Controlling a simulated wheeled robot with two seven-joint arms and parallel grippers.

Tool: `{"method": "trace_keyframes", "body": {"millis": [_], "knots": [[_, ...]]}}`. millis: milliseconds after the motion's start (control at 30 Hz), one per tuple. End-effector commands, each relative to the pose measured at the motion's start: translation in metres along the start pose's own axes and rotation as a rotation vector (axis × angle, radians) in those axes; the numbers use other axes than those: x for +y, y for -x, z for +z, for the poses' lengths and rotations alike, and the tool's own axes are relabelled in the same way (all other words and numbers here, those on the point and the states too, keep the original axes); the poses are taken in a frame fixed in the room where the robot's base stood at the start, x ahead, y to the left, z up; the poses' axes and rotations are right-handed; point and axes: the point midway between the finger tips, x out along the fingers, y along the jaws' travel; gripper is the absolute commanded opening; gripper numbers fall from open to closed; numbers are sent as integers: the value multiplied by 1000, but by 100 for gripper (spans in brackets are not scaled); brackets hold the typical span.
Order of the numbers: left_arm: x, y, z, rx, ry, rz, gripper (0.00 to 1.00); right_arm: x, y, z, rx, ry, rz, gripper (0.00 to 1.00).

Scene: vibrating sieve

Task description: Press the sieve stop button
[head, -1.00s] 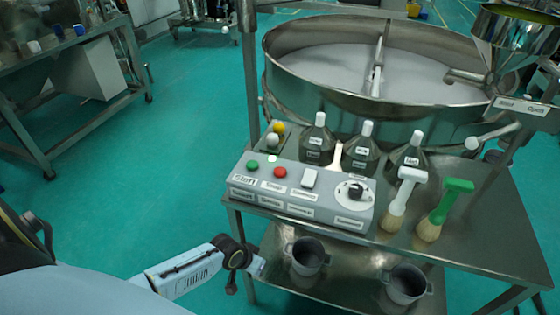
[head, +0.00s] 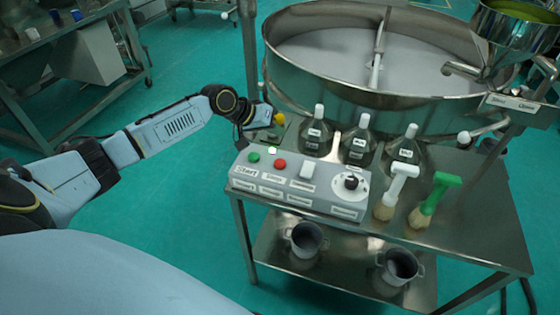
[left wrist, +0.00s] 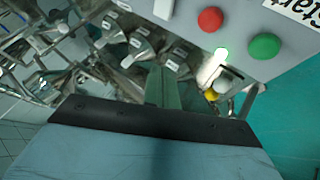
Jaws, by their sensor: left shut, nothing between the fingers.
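The grey control box (head: 300,203) stands on the steel table with a green button (head: 254,157) labelled Start at its left and a red button (head: 280,165) to the right of it. The left wrist view also shows the red button (left wrist: 210,19) and the green button (left wrist: 264,46). My left gripper (head: 272,116) is above and behind the box's left end, near the yellow ball. Its fingers look shut and empty, and it is apart from both buttons. My right gripper does not show in either view.
A large round sieve (head: 370,100) stands behind the table. Dark bottles (head: 357,150) stand behind the box, with a white-handled brush (head: 394,190) and a green-handled brush (head: 434,198) at its right. Pots (head: 305,240) sit on the lower shelf.

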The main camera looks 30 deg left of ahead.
Motion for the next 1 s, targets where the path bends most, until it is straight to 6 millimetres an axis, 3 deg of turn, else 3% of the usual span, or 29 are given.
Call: {"method": "trace_keyframes", "body": {"millis": [467,1000], "knots": [[-6,-8,7,-1,-2,0,0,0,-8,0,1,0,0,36],[-39,-54,40,-1,0,0,0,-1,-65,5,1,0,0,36]]}}
